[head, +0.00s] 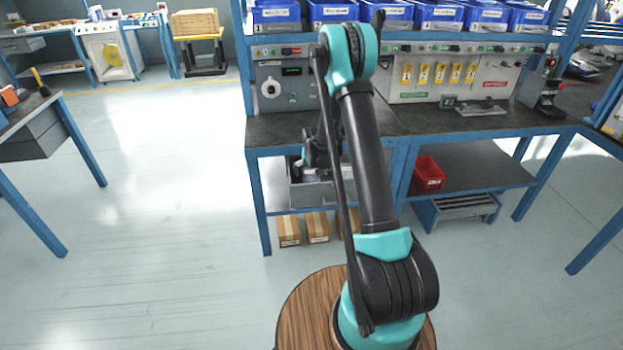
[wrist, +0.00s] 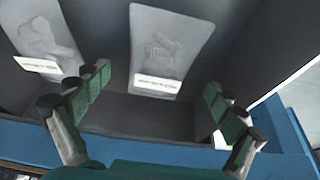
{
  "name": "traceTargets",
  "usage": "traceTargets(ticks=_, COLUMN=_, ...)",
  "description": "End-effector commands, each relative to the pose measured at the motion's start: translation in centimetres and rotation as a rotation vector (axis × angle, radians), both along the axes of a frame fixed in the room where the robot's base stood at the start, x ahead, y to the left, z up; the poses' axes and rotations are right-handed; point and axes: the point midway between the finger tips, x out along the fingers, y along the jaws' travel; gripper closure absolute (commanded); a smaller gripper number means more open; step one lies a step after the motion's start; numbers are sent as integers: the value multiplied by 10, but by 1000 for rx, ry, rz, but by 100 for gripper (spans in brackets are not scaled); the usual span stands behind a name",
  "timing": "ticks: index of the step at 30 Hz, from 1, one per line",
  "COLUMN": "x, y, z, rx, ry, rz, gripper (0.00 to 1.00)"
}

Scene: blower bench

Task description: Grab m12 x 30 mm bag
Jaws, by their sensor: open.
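Two clear plastic bags with white labels lie in a grey drawer (wrist: 150,108) in the wrist view. One bag (wrist: 170,48) is at the upper middle and holds a small cluster of parts. The other bag (wrist: 45,38) is at the upper left. The label print is too small to read, so I cannot tell which is the M12 x 30 mm bag. My gripper (wrist: 157,82) is open and empty, its fingers on either side of the middle bag's lower end in the picture. In the head view the open drawer (head: 316,196) is partly hidden by my arm.
The workbench (head: 292,126) has blue legs and stands over the drawer. Cardboard boxes (head: 289,230) sit below it. A red bin (head: 428,174) is on the lower shelf to the right.

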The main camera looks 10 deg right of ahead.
Motion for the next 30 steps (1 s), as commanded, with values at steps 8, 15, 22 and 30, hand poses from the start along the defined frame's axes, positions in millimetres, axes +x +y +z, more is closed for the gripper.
traceTargets(ticks=8, x=12, y=-1, z=-29, rx=0, ry=0, rz=0, gripper=5)
traceTargets(ticks=15, x=13, y=-1, z=-32, rx=0, ry=0, rz=0, gripper=5)
traceTargets(ticks=22, x=13, y=-1, z=-32, rx=0, ry=0, rz=0, gripper=25)
traceTargets(ticks=30, x=13, y=-1, z=-32, rx=0, ry=0, rz=0, gripper=59)
